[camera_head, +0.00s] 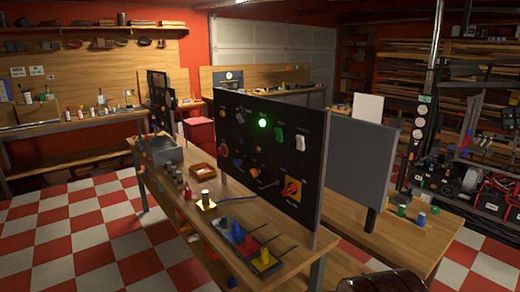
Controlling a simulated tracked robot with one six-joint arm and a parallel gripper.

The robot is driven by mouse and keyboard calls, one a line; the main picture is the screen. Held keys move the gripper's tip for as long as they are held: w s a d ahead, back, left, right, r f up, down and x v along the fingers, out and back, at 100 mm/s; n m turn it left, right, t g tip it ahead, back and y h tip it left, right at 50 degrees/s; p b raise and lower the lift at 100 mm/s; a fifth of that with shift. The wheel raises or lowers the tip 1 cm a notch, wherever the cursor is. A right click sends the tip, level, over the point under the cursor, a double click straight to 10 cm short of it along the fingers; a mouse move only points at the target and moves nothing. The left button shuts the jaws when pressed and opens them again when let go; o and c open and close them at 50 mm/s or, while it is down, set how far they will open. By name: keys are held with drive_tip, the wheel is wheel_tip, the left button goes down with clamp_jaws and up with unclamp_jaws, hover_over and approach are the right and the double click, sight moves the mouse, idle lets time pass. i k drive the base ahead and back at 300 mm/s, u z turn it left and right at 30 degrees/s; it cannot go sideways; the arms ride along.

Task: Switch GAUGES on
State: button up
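A black control panel (268,155) stands upright on the near wooden bench. It carries a lit green lamp (263,123), a green switch (279,134), a white switch (300,143), several small knobs and levers, and a red rotary handle on a yellow plate (291,190). The labels are too small to read, so I cannot tell which control is GAUGES or its position. A black strip with round dials (419,122) stands at the right. My gripper is not recognisable in this view. A dark rounded shape is cut off at the bottom edge.
The near bench (205,232) holds a tray of coloured parts (248,246), an orange-brown box (203,172) and a blue cable. A grey board (358,160) stands behind the panel at right. Checkered floor (75,235) is open at left. Machinery (450,175) stands far right.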

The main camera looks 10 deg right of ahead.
sight(300, 145)
drive_tip(key=z, duration=0.05)
drive_tip(key=i, duration=0.95)
drive_tip(key=u, duration=0.1)
